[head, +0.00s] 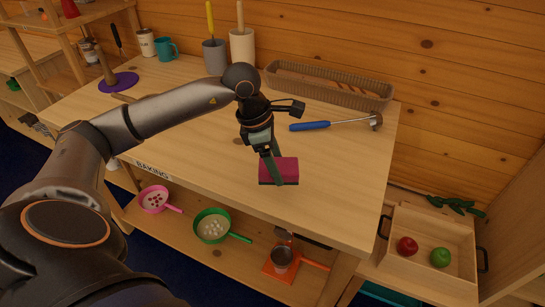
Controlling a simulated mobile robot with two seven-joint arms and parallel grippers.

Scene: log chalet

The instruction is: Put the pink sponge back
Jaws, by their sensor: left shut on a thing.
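The pink sponge (286,170) is a flat block with a dark underside. It shows in the head view over the front right part of the wooden counter (345,195). My left gripper (273,170) comes down over the sponge from above and is shut on it, covering part of its left side. I cannot tell whether the sponge touches the counter top or hangs just above it. My right gripper is not in view.
A blue-handled ladle (335,123) and a wicker basket (330,88) lie behind the sponge. Cups and holders stand along the back wall. Below, a shelf (190,245) holds pans. A wooden tray (455,275) with apples sits lower right. The counter's right front is clear.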

